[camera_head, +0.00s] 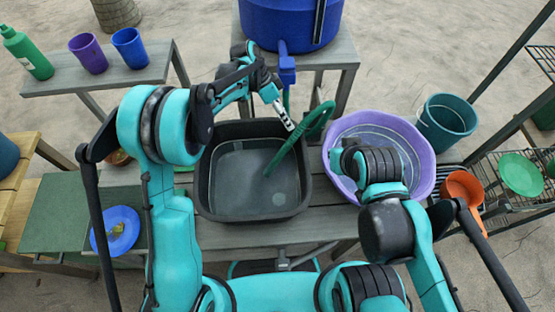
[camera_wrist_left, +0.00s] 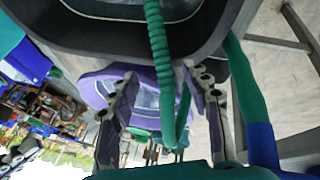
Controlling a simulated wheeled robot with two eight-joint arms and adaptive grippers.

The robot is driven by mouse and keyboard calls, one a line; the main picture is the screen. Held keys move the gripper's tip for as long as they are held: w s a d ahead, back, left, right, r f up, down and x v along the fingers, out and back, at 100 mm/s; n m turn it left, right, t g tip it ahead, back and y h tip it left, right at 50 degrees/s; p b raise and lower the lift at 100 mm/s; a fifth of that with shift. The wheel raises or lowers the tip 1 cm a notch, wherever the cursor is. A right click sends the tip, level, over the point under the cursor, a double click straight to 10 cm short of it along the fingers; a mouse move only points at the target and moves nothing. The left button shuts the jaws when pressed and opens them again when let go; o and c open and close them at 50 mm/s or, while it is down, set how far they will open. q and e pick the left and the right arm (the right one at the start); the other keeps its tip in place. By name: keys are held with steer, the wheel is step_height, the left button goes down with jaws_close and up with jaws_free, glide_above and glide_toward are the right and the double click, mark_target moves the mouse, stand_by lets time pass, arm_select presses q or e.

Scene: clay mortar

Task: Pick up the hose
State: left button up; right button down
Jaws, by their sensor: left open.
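The green hose (camera_head: 315,122) runs from the blue barrel's tap (camera_head: 287,68), arches up, and its free end hangs down into the dark square basin (camera_head: 212,203). My left gripper (camera_head: 288,122) is open beside the hose, above the basin's far edge. In the left wrist view, the ribbed hose (camera_wrist_left: 160,60) passes between the two spread fingers of my left gripper (camera_wrist_left: 165,90), and I see no finger closed on it. My right arm reaches over the purple tub (camera_head: 422,160); its gripper's fingers are hidden behind the arm.
The blue barrel (camera_head: 280,22) stands on a far table. A teal bucket (camera_head: 447,120) and an orange pot (camera_head: 463,188) stand at the right. A green bottle (camera_head: 27,52) and two cups (camera_head: 88,53) stand on the left table. A blue plate (camera_head: 118,232) lies at the lower left.

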mark_target(294, 133)
arm_select(q)
steer(key=shift+x, duration=1.05)
steer(key=b+x, duration=0.2)
steer(key=x, duration=0.3)
steer(key=shift+w+f, duration=0.1)
steer(key=shift+f, duration=0.2)
steer(key=shift+r, duration=0.1)
jaws_close()
